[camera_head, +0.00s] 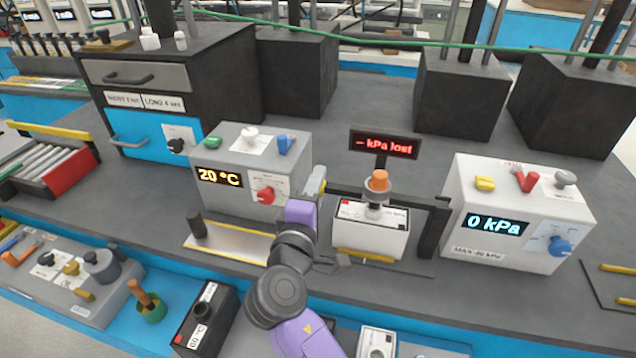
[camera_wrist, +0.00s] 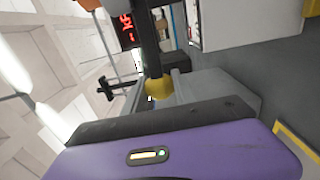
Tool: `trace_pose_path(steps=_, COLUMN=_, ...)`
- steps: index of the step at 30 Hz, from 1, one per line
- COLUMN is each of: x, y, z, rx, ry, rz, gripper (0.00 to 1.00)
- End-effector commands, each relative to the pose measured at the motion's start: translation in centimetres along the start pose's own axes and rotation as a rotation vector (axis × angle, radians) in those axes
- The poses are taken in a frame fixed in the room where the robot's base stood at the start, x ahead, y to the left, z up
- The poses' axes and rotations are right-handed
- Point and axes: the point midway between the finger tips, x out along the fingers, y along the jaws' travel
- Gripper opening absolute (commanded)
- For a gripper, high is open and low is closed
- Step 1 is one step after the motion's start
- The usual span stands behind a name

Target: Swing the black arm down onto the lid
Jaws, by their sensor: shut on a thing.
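The black arm (camera_head: 345,189) lies roughly level across the top of a white box (camera_head: 368,241), running from a black post (camera_head: 434,232) on the right to my gripper at the left. An orange knob (camera_head: 378,180) on a grey stem sits on the arm above the lid (camera_head: 358,214). I cannot tell whether the stem touches the lid. My gripper (camera_head: 319,180) is shut on the arm's free end; the fingers mostly hide that end. In the wrist view the black bar (camera_wrist: 148,45) and a yellow piece (camera_wrist: 157,88) show at my gripper.
A 20 °C unit (camera_head: 232,204) stands left of my gripper. A 0 kPa unit (camera_head: 480,252) stands to the right. A red "kPa lost" display (camera_head: 385,145) rises behind the box. A metal plate (camera_head: 228,245) lies at front left.

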Motion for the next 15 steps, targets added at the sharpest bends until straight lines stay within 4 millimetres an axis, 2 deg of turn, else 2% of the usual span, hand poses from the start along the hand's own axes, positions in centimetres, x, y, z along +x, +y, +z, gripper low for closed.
trace_pose_path(steps=1, x=-0.07, y=-0.48, z=-0.07, rx=-0.010, ry=0.002, rz=-0.006, gripper=0.00)
trace_pose_path(steps=12, x=-0.10, y=-0.82, z=-0.06, rx=-0.016, ry=0.001, rz=-0.010, gripper=0.00)
trace_pose_path(steps=13, x=-0.11, y=-0.84, z=-0.06, rx=-0.016, ry=0.001, rz=-0.011, gripper=0.37)
trace_pose_path(steps=15, x=-0.11, y=-0.80, z=-0.06, rx=-0.016, ry=0.002, rz=-0.010, gripper=0.50)
